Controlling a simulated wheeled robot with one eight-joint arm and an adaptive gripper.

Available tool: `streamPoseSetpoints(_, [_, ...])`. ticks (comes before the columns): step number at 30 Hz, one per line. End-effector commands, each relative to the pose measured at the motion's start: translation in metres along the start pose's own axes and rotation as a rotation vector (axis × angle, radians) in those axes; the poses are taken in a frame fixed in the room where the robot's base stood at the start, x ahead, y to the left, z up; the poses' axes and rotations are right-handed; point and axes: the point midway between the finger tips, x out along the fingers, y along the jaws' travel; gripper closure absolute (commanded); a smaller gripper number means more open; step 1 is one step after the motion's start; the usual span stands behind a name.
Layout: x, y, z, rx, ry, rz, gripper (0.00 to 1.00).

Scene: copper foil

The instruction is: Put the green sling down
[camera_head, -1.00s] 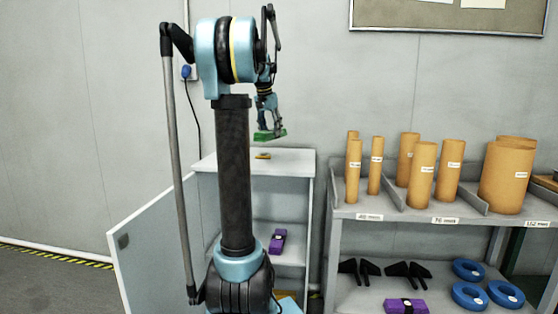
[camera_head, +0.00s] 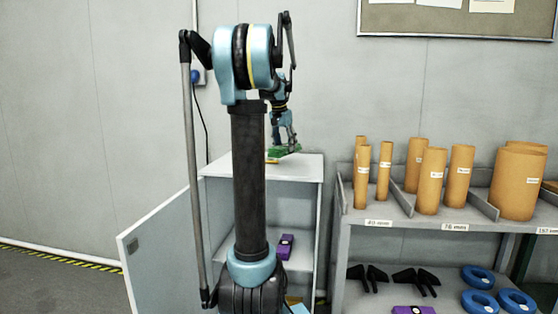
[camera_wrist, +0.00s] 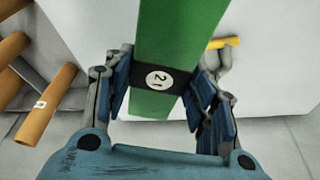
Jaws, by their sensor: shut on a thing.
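In the head view the sling is at or just above the top of the white cabinet (camera_head: 308,170). I cannot tell whether it touches. The cabinet top also shows in the wrist view (camera_wrist: 275,75). A small yellow thing (camera_wrist: 223,43) lies on that top, beyond the sling.
The cabinet door (camera_head: 160,250) stands open to the left, and a purple bundle (camera_head: 286,246) sits on an inner shelf. To the right, a grey rack (camera_head: 350,212) holds several upright brown tubes (camera_head: 430,180), with blue rings (camera_head: 478,277) and black brackets (camera_head: 414,280) below.

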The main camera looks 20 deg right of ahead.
Motion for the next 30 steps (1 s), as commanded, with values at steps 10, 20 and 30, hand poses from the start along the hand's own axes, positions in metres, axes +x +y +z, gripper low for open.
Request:
streamPoseSetpoints(10, [0.025,0.000,0.008,0.000,0.000,0.000,0.91])
streamPoseSetpoints(20, [0.053,0.000,0.017,0.000,0.000,0.000,0.91])
streamPoseSetpoints(30, [0.054,0.000,0.017,0.000,0.000,0.000,0.31])
